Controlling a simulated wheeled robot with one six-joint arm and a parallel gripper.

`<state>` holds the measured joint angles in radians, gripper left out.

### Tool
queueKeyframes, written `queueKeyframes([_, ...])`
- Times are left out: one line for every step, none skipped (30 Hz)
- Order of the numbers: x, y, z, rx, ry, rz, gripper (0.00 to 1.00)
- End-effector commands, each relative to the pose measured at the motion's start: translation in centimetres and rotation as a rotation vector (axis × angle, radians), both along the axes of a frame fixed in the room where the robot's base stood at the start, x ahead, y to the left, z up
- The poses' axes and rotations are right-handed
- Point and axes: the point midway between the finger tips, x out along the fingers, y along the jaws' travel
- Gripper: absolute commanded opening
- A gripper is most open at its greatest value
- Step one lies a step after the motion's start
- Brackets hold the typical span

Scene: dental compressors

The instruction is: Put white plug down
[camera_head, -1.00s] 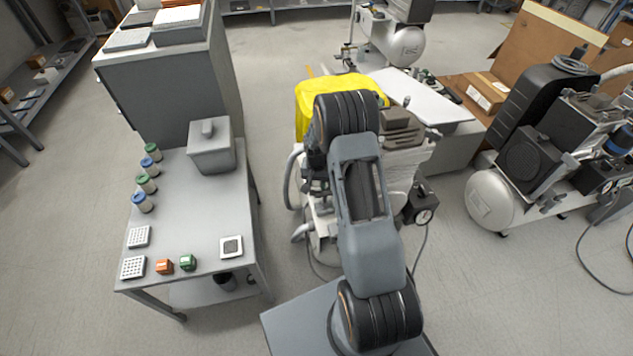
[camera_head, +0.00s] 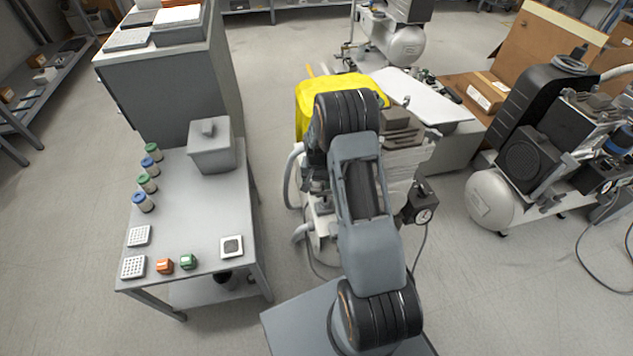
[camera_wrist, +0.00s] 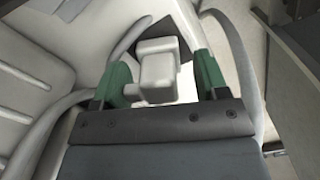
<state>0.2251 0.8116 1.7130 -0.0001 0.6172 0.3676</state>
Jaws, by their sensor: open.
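The white plug (camera_wrist: 158,72) is a blocky, pale piece with rounded edges in the wrist view. It lies between the two green fingers of my gripper (camera_wrist: 160,80). The fingers are apart, with one on each side of the plug. A gap shows on the plug's right side; on the left a smaller pale part reaches close to the finger, and I cannot tell if they touch. A dark patch and pale machine casing lie behind the plug. In the head view my own arm hides the gripper and the plug.
A compressor with a yellow cover (camera_head: 308,100) stands behind my arm, with hoses beside it. A grey table (camera_head: 190,215) at the left holds jars, small blocks and a lidded grey box (camera_head: 212,150). Another compressor (camera_head: 490,200) stands at the right. Open floor lies between.

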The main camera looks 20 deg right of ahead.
Motion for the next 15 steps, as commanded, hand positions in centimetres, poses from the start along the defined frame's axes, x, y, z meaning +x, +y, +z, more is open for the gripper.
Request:
queueKeyframes([0.1, 0.0, 1.2, -0.001, -0.003, 0.000, 0.67])
queueKeyframes([0.1, 0.0, 1.8, -0.001, -0.004, 0.000, 0.67])
queueKeyframes([0.1, 0.0, 2.6, -0.001, -0.003, 0.000, 0.67])
queueKeyframes([0.1, 0.0, 3.2, -0.001, -0.004, 0.000, 0.67])
queueKeyframes([0.1, 0.0, 3.9, -0.001, -0.004, 0.000, 0.67])
queueKeyframes([0.1, 0.0, 4.7, -0.001, -0.003, 0.000, 0.67])
queueKeyframes([0.1, 0.0, 5.3, -0.001, -0.004, 0.000, 0.67])
queueKeyframes([0.1, 0.0, 5.9, -0.001, -0.004, 0.000, 0.67])
queueKeyframes([0.1, 0.0, 6.7, -0.001, -0.003, 0.000, 0.67])
queueKeyframes([0.1, 0.0, 7.3, -0.001, -0.003, 0.000, 0.67])
queueKeyframes([0.1, 0.0, 7.8, -0.001, -0.003, 0.000, 0.67])
queueKeyframes([0.1, 0.0, 8.5, -0.001, -0.003, 0.000, 0.67])
queueKeyframes([0.1, 0.0, 9.0, -0.001, -0.003, 0.000, 0.67])
queueKeyframes([0.1, 0.0, 9.4, 0.000, -0.002, 0.000, 0.67])
queueKeyframes([0.0, 0.0, 9.9, 0.000, -0.002, 0.000, 0.67])
